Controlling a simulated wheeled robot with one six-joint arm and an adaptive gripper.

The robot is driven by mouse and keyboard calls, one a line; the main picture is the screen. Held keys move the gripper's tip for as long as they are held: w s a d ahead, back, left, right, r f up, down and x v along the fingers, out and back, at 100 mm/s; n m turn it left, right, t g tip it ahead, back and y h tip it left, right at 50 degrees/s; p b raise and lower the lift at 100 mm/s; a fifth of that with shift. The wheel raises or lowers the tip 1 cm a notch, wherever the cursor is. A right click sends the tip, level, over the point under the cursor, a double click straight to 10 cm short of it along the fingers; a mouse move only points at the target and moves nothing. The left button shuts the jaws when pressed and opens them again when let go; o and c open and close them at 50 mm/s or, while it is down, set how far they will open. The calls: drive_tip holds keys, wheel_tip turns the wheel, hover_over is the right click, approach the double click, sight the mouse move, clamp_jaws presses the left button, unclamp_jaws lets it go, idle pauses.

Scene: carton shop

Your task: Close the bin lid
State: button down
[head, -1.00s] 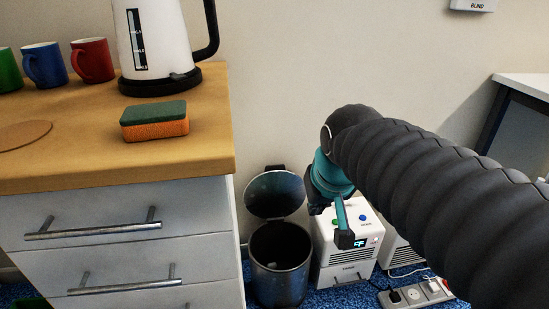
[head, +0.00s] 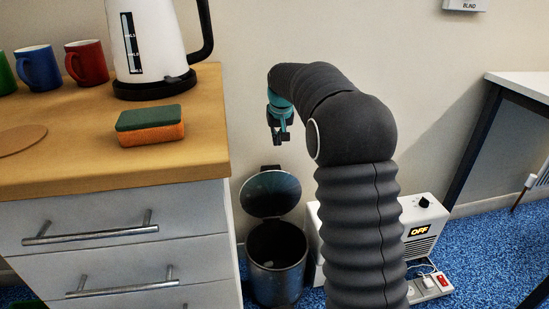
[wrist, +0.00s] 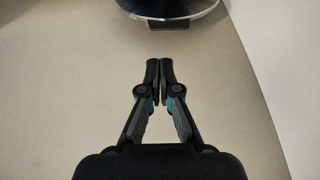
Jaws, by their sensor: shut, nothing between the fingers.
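The bin (head: 277,266) is a dark metal cylinder on the floor, beside the drawer cabinet. Its round lid (head: 271,194) stands open, tilted up at the back toward the wall. My gripper (head: 281,140) is above and slightly right of the lid in the head view, apart from it. In the wrist view my gripper (wrist: 160,65) is shut and empty, with its fingertips together. The edge of a dark round thing, likely the lid (wrist: 172,10), shows at the top of the wrist view. The bin's body is not clear there.
A drawer cabinet (head: 120,240) stands left of the bin, with a sponge (head: 150,126), a kettle (head: 150,45) and mugs (head: 87,62) on top. A white device (head: 425,228) and a power strip (head: 430,287) are at the right, partly behind my arm. A desk (head: 520,85) stands further right.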

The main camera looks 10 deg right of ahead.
sight(276, 170)
drive_tip(key=x, duration=0.6)
drive_tip(key=w+x, duration=0.1)
drive_tip(key=x, duration=0.5)
drive_tip(key=shift+w+d, duration=0.1)
drive_tip(key=shift+w, duration=0.15)
drive_tip(key=shift+s+d+b, duration=0.15)
drive_tip(key=shift+b, duration=0.2)
